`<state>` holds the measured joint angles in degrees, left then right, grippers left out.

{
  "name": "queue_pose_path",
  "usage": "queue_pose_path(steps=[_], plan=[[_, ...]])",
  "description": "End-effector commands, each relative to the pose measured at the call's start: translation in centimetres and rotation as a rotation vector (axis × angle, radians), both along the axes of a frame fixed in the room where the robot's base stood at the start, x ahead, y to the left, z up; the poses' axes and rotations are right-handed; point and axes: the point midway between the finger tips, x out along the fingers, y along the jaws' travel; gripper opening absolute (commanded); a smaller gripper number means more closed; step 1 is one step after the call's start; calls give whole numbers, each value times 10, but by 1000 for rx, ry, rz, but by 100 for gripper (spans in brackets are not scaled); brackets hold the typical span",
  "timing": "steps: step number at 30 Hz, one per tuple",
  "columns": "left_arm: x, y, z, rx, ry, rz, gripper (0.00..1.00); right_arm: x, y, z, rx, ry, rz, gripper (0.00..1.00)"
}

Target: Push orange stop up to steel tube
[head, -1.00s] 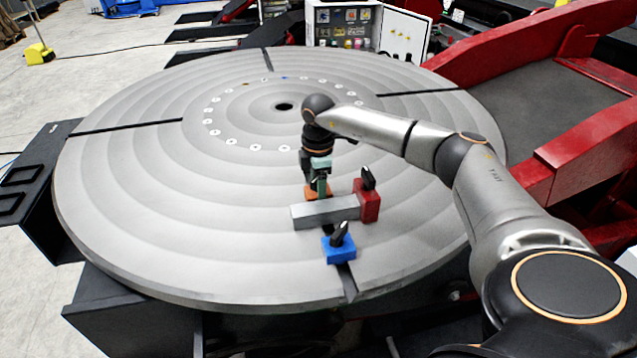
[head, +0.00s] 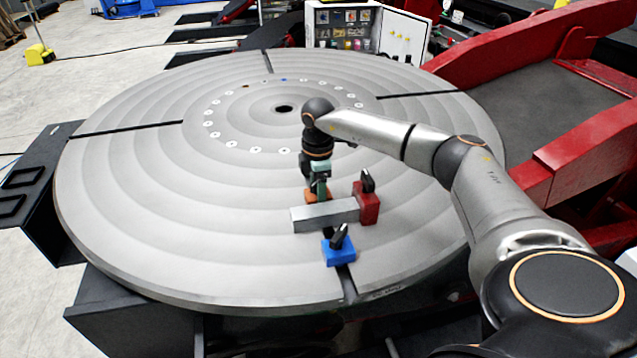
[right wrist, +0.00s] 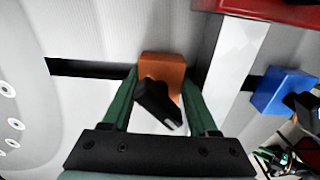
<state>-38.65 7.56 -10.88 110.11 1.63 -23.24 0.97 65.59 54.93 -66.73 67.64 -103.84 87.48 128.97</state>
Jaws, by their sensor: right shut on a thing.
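The orange stop (head: 312,196) sits on the round grey table behind the steel tube (head: 325,214). In the right wrist view the orange stop (right wrist: 163,67), with a black clamp lever, straddles a dark slot. My right gripper (right wrist: 162,80) is shut on it, with a green finger on each side. The steel tube (right wrist: 238,55) is to its right, with a narrow gap between. In the head view my right gripper (head: 319,188) comes down from above and partly hides the stop. My left gripper is not in view.
A red block (head: 367,204) with a black lever stands at the tube's right end. A blue stop (head: 338,252) with a black lever sits on the slot on the near side of the tube. The rest of the table is clear.

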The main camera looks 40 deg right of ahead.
Motion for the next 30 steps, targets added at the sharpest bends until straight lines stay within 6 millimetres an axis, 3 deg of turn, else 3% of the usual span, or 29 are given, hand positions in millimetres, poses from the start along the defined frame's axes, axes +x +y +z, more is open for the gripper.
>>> queue_pose_path(steps=[30], plan=[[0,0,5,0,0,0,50,2,-3,-1,-5,-1,-3,0]])
